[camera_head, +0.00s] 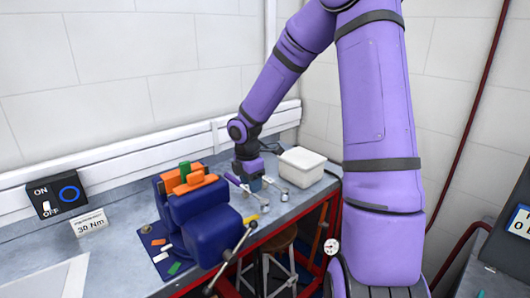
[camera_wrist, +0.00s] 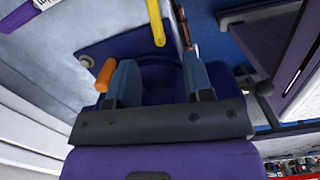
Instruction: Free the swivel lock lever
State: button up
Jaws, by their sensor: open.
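The blue vise (camera_head: 195,225) stands on the bench, with orange pads (camera_head: 190,182) and a green piece (camera_head: 185,171) at its top. My gripper (camera_head: 250,182) points down at the bench just behind and right of the vise. In the wrist view my gripper (camera_wrist: 160,65) is open, its two blue-grey fingers apart over a dark blue round part. An orange rounded end (camera_wrist: 105,74), perhaps the swivel lock lever, shows just outside the left finger. I cannot tell whether they touch. No lever is plainly visible in the head view.
A white box (camera_head: 301,167) stands right of my gripper. A purple-handled tool (camera_head: 232,180) lies close by on the bench (camera_head: 110,245). The vise's silver bar (camera_head: 235,247) sticks out in front. A yellow bar (camera_wrist: 156,22) crosses the wrist view's top. A red-framed bench edge lies right.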

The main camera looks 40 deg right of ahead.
jog(key=s+a+r+m+t+h, duration=0.1)
jog(key=s+a+r+m, duration=0.1)
jog(key=s+r+m, duration=0.2)
jog(key=s+a+r+m+h, duration=0.1)
jog(key=s+a+r+m, duration=0.2)
jog(key=s+r+m, duration=0.2)
jog(key=s+r, duration=0.3)
jog(key=r, duration=0.4)
jog(key=shift+s+r+t, duration=0.15)
jog(key=shift+s+t, duration=0.2)
jog(key=shift+t, duration=0.05)
jog(key=shift+a, duration=0.1)
